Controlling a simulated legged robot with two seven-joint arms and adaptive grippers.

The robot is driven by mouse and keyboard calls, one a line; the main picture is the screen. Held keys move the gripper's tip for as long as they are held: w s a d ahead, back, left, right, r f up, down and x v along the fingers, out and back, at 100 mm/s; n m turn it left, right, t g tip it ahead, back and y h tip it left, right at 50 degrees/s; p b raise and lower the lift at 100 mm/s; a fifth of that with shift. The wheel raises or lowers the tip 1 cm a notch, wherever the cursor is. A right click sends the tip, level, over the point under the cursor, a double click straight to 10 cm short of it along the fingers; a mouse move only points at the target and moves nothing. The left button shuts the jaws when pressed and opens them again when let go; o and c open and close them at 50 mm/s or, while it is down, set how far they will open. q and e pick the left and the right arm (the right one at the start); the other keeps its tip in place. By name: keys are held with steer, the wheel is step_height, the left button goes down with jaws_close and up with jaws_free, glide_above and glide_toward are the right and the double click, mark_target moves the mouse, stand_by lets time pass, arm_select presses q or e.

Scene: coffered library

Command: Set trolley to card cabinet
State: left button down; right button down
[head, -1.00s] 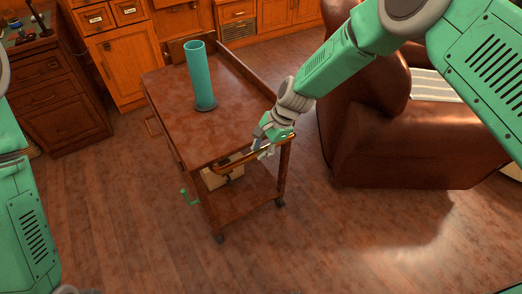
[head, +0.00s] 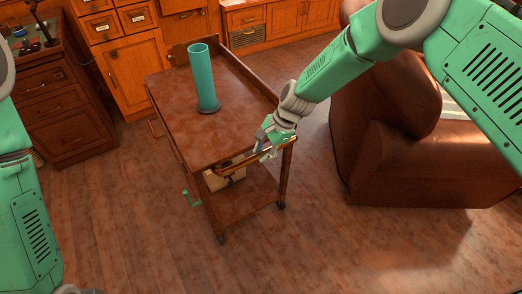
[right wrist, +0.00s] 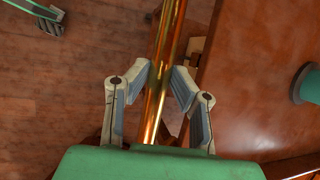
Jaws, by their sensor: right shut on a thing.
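The trolley is a two-tier wooden cart on casters; its top (head: 180,113) carries an upright teal cylinder (head: 205,80) on a dark round base. My right gripper (head: 270,143) is shut on the brass handle bar at the trolley's near end. In the right wrist view the fingers (right wrist: 158,85) lie on both sides of the bar (right wrist: 167,60). The card cabinet (head: 130,62), orange wood with labelled drawers, stands behind the trolley at the upper left, with floor showing between. My left arm shows at the left edge; its gripper is out of frame.
A brown leather armchair (head: 400,140) stands right of the trolley, with a floor gap between. A dark wooden desk (head: 62,115) stands at the left. A green lever (head: 191,199) sticks out at the trolley's near left corner. The near floor (head: 330,250) is clear.

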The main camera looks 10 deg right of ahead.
steer(key=shift+w+d+r, duration=0.1)
steer(key=shift+w, duration=0.2)
steer(key=c, duration=1.6)
jaws_free()
steer(key=shift+o, duration=0.9)
steer(key=shift+w+f, duration=0.1)
steer(key=shift+f, duration=0.1)
steer(key=shift+r, duration=0.1)
steer(key=shift+r, duration=0.3)
steer(key=v, duration=1.1)
steer(key=shift+d, duration=0.1)
